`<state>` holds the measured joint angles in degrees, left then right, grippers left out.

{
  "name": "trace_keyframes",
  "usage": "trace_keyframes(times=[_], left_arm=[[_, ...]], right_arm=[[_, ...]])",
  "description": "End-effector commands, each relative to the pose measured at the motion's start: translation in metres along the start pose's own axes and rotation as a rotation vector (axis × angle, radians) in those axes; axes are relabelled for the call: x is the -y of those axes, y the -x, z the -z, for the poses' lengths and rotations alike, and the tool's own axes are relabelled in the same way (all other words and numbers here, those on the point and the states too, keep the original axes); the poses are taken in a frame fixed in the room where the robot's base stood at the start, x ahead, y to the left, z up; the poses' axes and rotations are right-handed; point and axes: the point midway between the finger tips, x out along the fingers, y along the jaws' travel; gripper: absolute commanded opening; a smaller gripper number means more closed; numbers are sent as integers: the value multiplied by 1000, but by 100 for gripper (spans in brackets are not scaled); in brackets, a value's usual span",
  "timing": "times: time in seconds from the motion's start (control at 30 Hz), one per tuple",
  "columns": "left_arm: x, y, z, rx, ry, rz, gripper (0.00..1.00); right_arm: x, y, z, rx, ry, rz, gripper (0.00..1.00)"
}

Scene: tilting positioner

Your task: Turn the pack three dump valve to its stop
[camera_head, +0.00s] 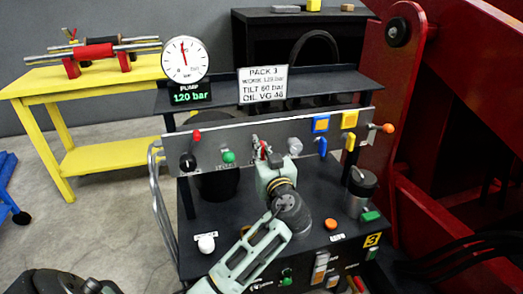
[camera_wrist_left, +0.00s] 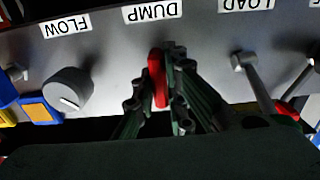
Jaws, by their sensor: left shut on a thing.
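The dump valve has a red handle (camera_wrist_left: 157,80) below the upside-down DUMP label (camera_wrist_left: 152,11) in the left wrist view. The handle points roughly straight away from the label. My left gripper (camera_wrist_left: 161,85) is shut on it, with dark fingers on both sides. In the head view my left gripper (camera_head: 268,158) reaches the middle of the grey valve panel (camera_head: 215,148) and covers most of the handle. A yellow plate with a 3 (camera_head: 372,240) marks this pack. My right gripper is not in view.
Beside the dump valve are a grey FLOW knob (camera_wrist_left: 68,90) and a LOAD lever (camera_wrist_left: 252,80). A round gauge (camera_head: 185,60) stands above a 120 bar display. A yellow bench (camera_head: 85,75) stands at the left, and red machinery (camera_head: 460,100) at the right.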

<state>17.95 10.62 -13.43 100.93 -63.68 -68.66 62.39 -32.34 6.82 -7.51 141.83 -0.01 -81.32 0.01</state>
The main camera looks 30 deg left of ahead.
Motion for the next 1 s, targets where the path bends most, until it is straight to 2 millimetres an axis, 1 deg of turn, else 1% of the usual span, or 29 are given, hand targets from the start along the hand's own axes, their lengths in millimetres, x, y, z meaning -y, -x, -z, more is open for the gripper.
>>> trace_keyframes(times=[0.37, 0.6, 1.0], left_arm=[[0, 0, 0, 2, -27, 1, 0], [-1, 0, 1, 2, -147, 1, 0], [-3, 1, 1, 3, -510, -1, 0]], right_arm=[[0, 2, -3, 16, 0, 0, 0], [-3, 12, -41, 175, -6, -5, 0], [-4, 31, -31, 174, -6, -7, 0]])
